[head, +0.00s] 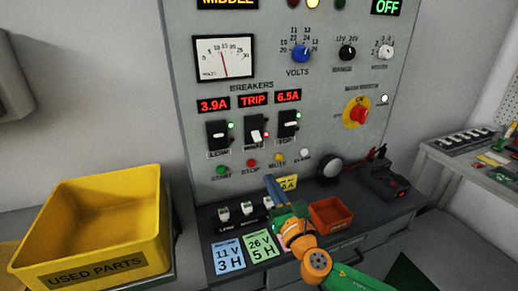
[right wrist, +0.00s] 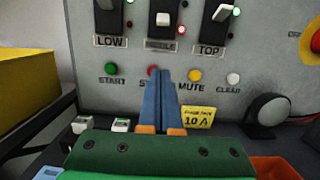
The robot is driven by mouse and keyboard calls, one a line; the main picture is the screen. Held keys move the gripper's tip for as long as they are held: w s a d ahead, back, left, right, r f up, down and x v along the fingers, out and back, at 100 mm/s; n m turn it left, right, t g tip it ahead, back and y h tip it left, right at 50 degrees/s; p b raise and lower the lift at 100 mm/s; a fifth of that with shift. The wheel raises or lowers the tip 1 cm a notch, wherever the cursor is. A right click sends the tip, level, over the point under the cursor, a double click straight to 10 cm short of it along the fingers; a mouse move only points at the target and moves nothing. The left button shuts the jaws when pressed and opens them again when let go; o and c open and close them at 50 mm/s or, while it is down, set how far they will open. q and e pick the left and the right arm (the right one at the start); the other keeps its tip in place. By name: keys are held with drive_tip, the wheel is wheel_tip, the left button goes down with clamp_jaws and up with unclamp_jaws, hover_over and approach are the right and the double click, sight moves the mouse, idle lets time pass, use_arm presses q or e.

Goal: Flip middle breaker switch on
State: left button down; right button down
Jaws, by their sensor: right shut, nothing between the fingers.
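The middle breaker switch (head: 255,134) is the centre one of three on the panel, under a red TRIP display (head: 253,100). Its white lever sits low, with a red lamp beside it. It also shows at the top of the right wrist view (right wrist: 163,19), where the finger tips stand below it. The low breaker (head: 218,134) and top breaker (head: 288,125) flank it, with green lamps and displays 3.9A and 6.5A. My right gripper (head: 270,180) is shut and empty, its blue fingers (right wrist: 168,78) pointing at the panel below the middle breaker, near the STOP and MUTE buttons. My left gripper is out of view.
A red main rotary switch (head: 358,113) is at the panel's right. Below are a yellow card (head: 287,183), an orange tray (head: 330,213) and a black round device (head: 329,172) on the shelf. A yellow USED PARTS bin (head: 95,205) stands at left.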

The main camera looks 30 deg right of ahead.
sight(253, 148)
drive_tip(key=x, duration=0.9)
drive_tip(key=shift+d+p, duration=0.1)
drive_tip(key=shift+p, duration=0.3)
drive_tip(key=shift+w+r+p, duration=0.3)
drive_tip(key=shift+w+r, duration=0.15)
drive_tip(key=shift+w, duration=0.15)
drive_tip(key=r+p, duration=0.1)
drive_tip(key=s+r+p, duration=0.1)
drive_tip(key=shift+s+r+p, duration=0.1)
drive_tip(key=shift+r+p, duration=0.05)
drive_tip(key=shift+p, duration=0.15)
drive_tip(key=shift+s+r, duration=0.2)
drive_tip(key=shift+s, duration=0.2)
drive_tip(key=shift+w, duration=0.1)
drive_tip(key=shift+s+r+p, duration=0.25)
drive_tip(key=shift+r+p, duration=0.05)
drive_tip(key=shift+p, duration=0.25)
